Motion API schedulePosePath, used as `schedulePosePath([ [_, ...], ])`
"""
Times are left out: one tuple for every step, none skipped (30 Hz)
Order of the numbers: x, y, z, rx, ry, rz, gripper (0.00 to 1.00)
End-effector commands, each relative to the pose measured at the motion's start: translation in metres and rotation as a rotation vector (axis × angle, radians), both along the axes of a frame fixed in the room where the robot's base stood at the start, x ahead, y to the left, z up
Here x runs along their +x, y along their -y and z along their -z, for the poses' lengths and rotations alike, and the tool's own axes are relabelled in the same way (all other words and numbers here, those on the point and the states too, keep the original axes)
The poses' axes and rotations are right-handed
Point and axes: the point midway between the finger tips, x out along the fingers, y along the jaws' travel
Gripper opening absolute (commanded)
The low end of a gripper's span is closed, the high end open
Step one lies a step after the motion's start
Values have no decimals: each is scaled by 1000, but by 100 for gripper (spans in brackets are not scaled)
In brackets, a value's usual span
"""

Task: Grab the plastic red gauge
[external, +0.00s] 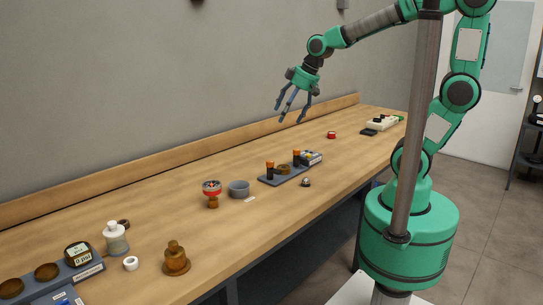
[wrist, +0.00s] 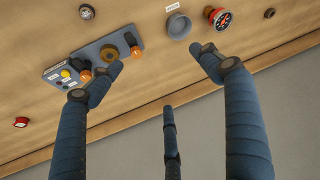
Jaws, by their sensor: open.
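A red-rimmed gauge (external: 212,187) with a dark dial face sits on a brass-coloured stem on the workbench, left of a grey cup. It also shows at the top of the wrist view (wrist: 220,18), beyond the right finger. A smaller red round thing (external: 331,135) lies further back on the bench and at the left of the wrist view (wrist: 21,122); I cannot tell what it is. My gripper (external: 293,112) has three dark fingers, spread open and empty. It hangs well above the bench, apart from both red things. The fingers also show in the wrist view (wrist: 160,65).
The bench (external: 140,210) runs along a grey wall with a raised wooden back edge. A grey cup (external: 239,188) stands beside the gauge. A dark tray (external: 285,175) holds orange-topped pegs and a brown ring.

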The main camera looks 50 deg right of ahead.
Motion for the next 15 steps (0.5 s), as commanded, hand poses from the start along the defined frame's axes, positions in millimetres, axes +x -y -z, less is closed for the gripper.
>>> schedulePosePath([
  [12, -16, 4, -1, -9, -34, 78],
  [18, -25, 7, -3, -12, -54, 78],
  [28, -37, 12, -4, -14, -81, 78],
  [33, -46, 16, -4, -17, -100, 78],
  [40, -55, 20, -5, -17, -119, 78],
  [47, -67, 27, -8, -20, -146, 78],
  [53, -77, 31, -8, -21, -164, 78],
  [58, -87, 36, -9, -23, -183, 78],
  [65, -99, 43, -11, -24, -208, 78],
  [69, -109, 49, -12, -27, -228, 78],
  [74, -119, 55, -14, -28, -245, 78],
  [79, -132, 63, -17, -30, -271, 78],
  [82, -141, 70, -17, -32, -288, 78],
  [86, -151, 76, -21, -31, -306, 78],
  [89, -163, 85, -23, -34, -328, 78],
])
